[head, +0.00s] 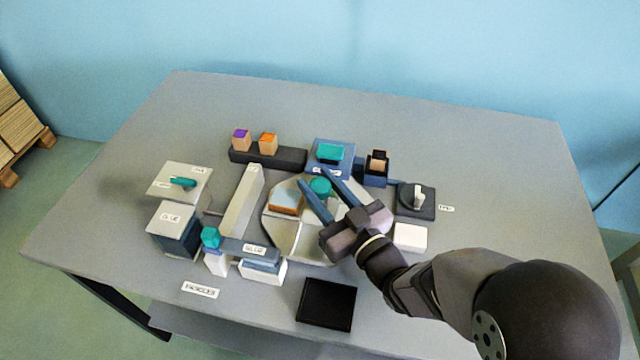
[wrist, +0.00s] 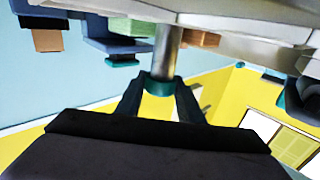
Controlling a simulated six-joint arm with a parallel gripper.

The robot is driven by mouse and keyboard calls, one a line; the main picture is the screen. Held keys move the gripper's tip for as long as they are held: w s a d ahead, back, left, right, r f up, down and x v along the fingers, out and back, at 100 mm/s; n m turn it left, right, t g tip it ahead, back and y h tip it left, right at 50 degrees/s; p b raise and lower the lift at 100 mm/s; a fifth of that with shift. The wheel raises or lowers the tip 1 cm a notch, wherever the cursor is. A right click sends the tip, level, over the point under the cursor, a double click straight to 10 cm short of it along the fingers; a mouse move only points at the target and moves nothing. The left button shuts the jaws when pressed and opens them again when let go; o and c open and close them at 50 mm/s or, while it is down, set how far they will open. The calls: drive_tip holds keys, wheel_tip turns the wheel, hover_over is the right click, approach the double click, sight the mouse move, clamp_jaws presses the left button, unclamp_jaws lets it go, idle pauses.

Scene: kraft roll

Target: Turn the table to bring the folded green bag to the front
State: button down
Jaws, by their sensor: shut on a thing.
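The round table (head: 298,245) is a pale turntable with raised dividers, at the middle of the workbench. A teal-topped post (head: 320,187) stands on it, and the post shows as a metal rod with a teal cap in the wrist view (wrist: 168,55). My gripper (head: 317,190) is shut on the teal cap, with its fingers (wrist: 160,92) on either side. A brown and pale-blue item (head: 285,203) lies in one section. A green piece (wrist: 130,27) shows near the table's rim in the wrist view; I cannot tell if it is the folded green bag. My gripper hides part of the table's right side.
A blue box with a teal block (head: 330,152) stands behind the table. A dark rack (head: 268,157) holds two small blocks. A tall pale block (head: 242,200) and labelled boxes (head: 175,228) crowd the left. A black tray (head: 326,304) lies in front, and a white block (head: 410,237) right.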

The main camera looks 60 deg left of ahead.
drive_tip(key=shift+s+m+t+b, duration=0.1)
drive_tip(key=shift+m+t+b, duration=0.25)
drive_tip(key=shift+t, duration=0.15)
drive_tip(key=shift+m+t, duration=0.35)
drive_tip(key=shift+t, duration=0.45)
drive_tip(key=c, duration=1.2)
unclamp_jaws()
drive_tip(key=shift+d, duration=0.15)
drive_tip(key=shift+s+d+b, duration=0.2)
drive_tip(key=shift+d+b, duration=0.25)
drive_tip(key=shift+d, duration=1.3)
drive_tip(key=shift+s+d+b, duration=0.2)
drive_tip(key=shift+d+b, duration=0.25)
drive_tip(key=shift+d, duration=1.3)
drive_tip(key=shift+w, duration=0.1)
